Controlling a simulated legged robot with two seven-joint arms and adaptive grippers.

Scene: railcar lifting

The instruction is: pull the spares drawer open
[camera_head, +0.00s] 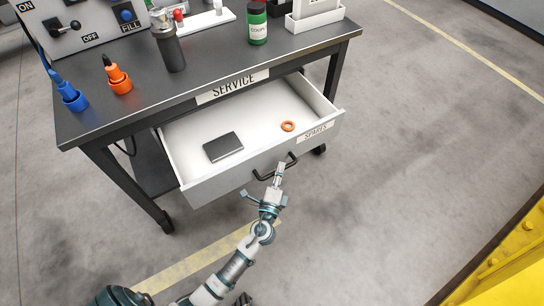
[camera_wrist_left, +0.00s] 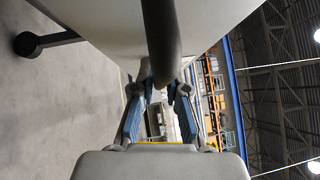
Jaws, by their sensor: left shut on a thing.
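The spares drawer (camera_head: 237,178) is pulled out from under the service bench and stands open. Its white inside shows a dark flat block (camera_head: 222,147) at the left and an orange ring (camera_head: 287,126) at the right. The front carries a SPARES label (camera_head: 316,132) and a black bar handle (camera_head: 265,176). My left gripper (camera_head: 279,173) is at the handle, its arm reaching up from below. In the left wrist view, the gripper's fingers (camera_wrist_left: 160,92) are shut on the dark handle bar (camera_wrist_left: 162,40). My right gripper is not in view.
The bench top (camera_head: 210,80) holds an orange bottle (camera_head: 118,78), a blue bottle (camera_head: 71,97), a dark cylinder (camera_head: 170,50), a green can (camera_head: 257,24) and a switch panel (camera_head: 85,22). Bare floor (camera_head: 400,150) lies to the right. A yellow structure (camera_head: 510,265) stands at the lower right.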

